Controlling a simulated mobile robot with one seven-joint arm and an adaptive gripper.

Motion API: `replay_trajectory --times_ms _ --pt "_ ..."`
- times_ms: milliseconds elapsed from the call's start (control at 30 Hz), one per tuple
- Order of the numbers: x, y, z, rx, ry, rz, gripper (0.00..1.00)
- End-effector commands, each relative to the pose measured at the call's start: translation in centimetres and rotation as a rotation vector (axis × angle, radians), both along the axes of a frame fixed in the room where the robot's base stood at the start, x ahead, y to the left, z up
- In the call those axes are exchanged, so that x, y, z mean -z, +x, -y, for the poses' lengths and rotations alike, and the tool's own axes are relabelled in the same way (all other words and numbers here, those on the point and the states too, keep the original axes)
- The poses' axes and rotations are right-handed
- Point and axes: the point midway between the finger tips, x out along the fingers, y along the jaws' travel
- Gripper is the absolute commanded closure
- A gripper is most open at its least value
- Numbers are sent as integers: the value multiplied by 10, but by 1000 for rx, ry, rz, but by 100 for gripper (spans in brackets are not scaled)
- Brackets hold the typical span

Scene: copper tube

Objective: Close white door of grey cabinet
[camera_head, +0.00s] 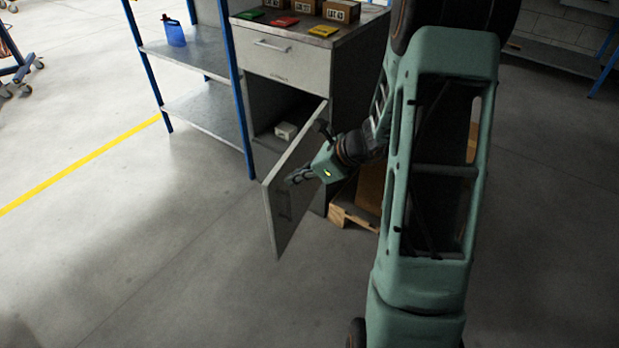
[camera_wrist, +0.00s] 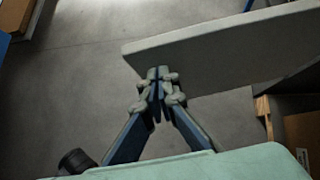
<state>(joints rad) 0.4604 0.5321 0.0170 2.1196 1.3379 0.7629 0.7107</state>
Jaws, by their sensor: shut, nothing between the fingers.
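The grey cabinet (camera_head: 358,90) stands in the upper middle of the head view, with a closed white drawer above an open compartment. Its white door (camera_head: 283,212) stands wide open, swung out toward the viewer and hinged on the cabinet's right side. My gripper (camera_head: 291,181) is at the right-hand face of the door. In the wrist view the gripper (camera_wrist: 159,73) is shut and empty, its tips at the lower edge of the pale door panel (camera_wrist: 225,50). I cannot tell whether the tips touch the door.
A small white box (camera_head: 286,131) sits inside the compartment. A blue-framed shelf (camera_head: 205,108) with a blue jug (camera_head: 174,32) stands left of the cabinet. A wooden pallet (camera_head: 345,215) lies right of the door. Small boxes and coloured items lie on the cabinet top. Floor in front is clear.

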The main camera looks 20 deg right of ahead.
Motion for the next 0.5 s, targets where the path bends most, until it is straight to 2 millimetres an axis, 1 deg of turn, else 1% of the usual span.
replay_trajectory --times_ms 33,200,500 --pt "-1 6 -7 -4 -1 3 100" --pt "-1 15 -17 -2 -1 2 100" --pt "-2 18 -19 0 -1 1 100"
